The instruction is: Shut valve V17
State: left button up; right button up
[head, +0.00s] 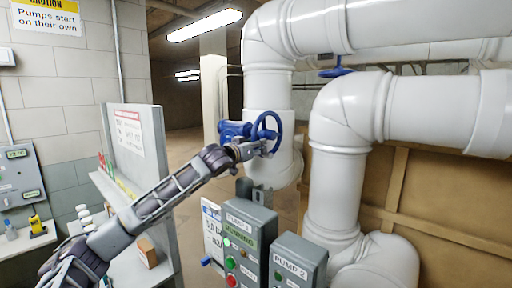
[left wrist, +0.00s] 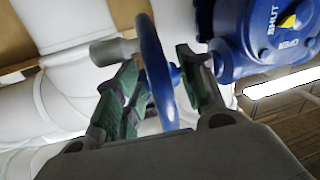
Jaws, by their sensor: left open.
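A blue valve with a blue handwheel (head: 268,126) is on the vertical white pipe in the middle of the head view. No tag reading V17 is legible. My left gripper (head: 264,148) is at the wheel's lower part. In the left wrist view, my left gripper (left wrist: 160,88) is open, with the handwheel rim (left wrist: 152,60) between its fingers. A grey stub (left wrist: 112,52) sticks out from the wheel. The blue valve body (left wrist: 235,45) carries a dial marked SHUT and OPEN with a yellow pointer (left wrist: 289,21); its exact reading is unclear. My right gripper is not in view.
Below stand grey control boxes, PUMP 1 (head: 250,240) and PUMP 2 (head: 298,262). Large white pipes (head: 345,115) fill the right side. Another blue handwheel (head: 336,72) sits farther back. A grey shelf unit (head: 140,135) stands left of the valve.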

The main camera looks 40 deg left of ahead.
pick_arm(q)
jog(key=shift+w+f, duration=0.15)
jog(key=shift+f, duration=0.1)
jog(key=shift+r, duration=0.15)
jog(key=s+d+r+b, duration=0.1)
jog(key=s+r, duration=0.9)
jog(key=r, duration=0.1)
jog(key=shift+s+d+r+b, duration=0.35)
jog(key=shift+d, duration=0.05)
dwell(2.5)
dwell(0.4)
